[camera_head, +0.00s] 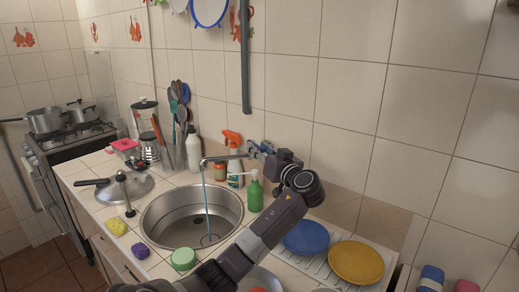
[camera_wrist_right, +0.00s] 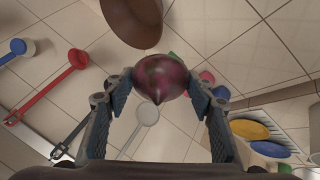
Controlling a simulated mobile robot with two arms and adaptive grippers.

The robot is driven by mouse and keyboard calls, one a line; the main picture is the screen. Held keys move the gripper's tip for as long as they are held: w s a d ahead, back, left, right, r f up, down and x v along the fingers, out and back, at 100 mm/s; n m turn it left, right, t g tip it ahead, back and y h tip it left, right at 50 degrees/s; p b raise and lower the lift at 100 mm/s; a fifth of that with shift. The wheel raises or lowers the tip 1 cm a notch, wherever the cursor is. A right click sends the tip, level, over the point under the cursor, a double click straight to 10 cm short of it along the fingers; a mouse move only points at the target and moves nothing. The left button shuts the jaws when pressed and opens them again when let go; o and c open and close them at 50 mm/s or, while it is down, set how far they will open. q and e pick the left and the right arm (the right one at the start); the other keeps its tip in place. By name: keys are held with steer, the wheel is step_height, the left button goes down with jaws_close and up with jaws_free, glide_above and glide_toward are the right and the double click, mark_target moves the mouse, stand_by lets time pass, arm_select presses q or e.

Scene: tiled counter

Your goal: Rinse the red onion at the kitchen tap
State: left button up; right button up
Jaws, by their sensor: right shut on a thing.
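The red onion (camera_wrist_right: 160,74) is between the fingers of my right gripper (camera_wrist_right: 160,92) in the right wrist view. The gripper is shut on it. Neither the onion nor the right gripper can be made out in the head view. The tap (camera_head: 225,158) reaches over the round steel sink (camera_head: 160,222), and a thin blue stream of water (camera_head: 207,200) falls from its spout into the basin. My left gripper (camera_head: 260,150) is at the wall end of the tap; whether its fingers are open or shut is unclear.
A green bottle (camera_head: 254,194) and an orange-topped spray bottle (camera_head: 234,165) stand right of the sink. A green sponge (camera_head: 183,259) lies at its front. Blue (camera_head: 307,237) and yellow (camera_head: 356,262) plates are at the right. A pan lid (camera_head: 124,187) lies at the left.

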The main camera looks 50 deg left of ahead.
arm_select(q)
jaws_close()
steer(key=shift+w+f+n+g+b, duration=0.2)
steer(key=shift+n+g+b, duration=0.25)
steer(key=shift+b, duration=0.65)
arm_select(e)
step_height(320, 180, down, 2)
arm_select(q)
steer(key=shift+w+d+r+g+b, duration=0.1)
steer(key=shift+w+g+b, duration=0.1)
steer(key=shift+g+b, duration=0.3)
arm_select(e)
steer(key=shift+w+f, duration=0.4)
steer(key=shift+f, duration=0.1)
arm_select(q)
steer(key=shift+r, duration=0.1)
arm_select(e)
steer(key=shift+r, duration=0.1)
arm_select(q)
steer(key=shift+s, duration=0.1)
arm_select(e)
steer(key=shift+s, duration=0.1)
arm_select(q)
jaws_free()
